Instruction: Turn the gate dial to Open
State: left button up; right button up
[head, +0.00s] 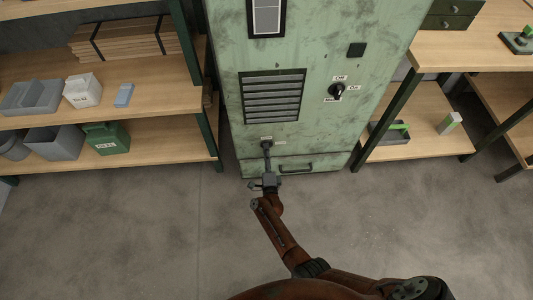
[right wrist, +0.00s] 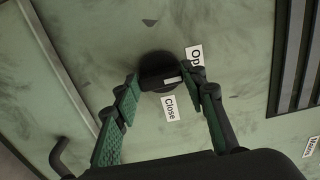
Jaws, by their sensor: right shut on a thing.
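The gate dial (right wrist: 155,68) is a round black knob low on the green cabinet front (head: 225,95). In the right wrist view its white mark points right, toward the finger beside the partly hidden "Open" label (right wrist: 194,56). The "Close" label (right wrist: 168,107) lies just below the knob. My right gripper (right wrist: 161,74) has its two green-padded fingers on either side of the knob and is shut on it. In the head view my right gripper (head: 267,152) reaches up to the cabinet and hides most of the dial. My left gripper is not in view.
A second black dial (head: 337,90) with several labels sits higher on the cabinet. A vent grille (head: 273,97) is above the gate dial, and a drawer handle (head: 297,165) is below right. Shelves (head: 160,155) and a table (head: 470,50) flank the cabinet. The floor is clear.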

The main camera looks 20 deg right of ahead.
jog(key=o, duration=0.7)
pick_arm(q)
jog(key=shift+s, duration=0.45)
pick_arm(e)
jog(key=o, duration=0.5)
jog(key=shift+c, duration=0.2)
jog(key=s+a+m+p, duration=0.2)
jog(key=s+m, duration=0.6)
jog(key=m, duration=1)
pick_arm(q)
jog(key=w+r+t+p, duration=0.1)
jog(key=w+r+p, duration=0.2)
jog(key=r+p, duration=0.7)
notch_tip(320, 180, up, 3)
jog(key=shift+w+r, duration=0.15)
pick_arm(e)
jog(key=s+d+f+n+g+y, duration=0.1)
jog(key=s+f+n+g+y, duration=0.1)
jog(key=s+f+n, duration=0.2)
jog(key=s+f+n+g+y, duration=0.2)
jog(key=s+f+n, duration=0.3)
jog(key=s+n, duration=0.5)
jog(key=s+d+f+n+g+y, duration=0.1)
jog(key=s+f+n, duration=0.3)
jog(key=s+n, duration=0.3)
jog(key=shift+s+d+f+g+y, duration=0.25)
jog(key=shift+s+d+g+y, duration=0.15)
jog(key=shift+s, duration=0.35)
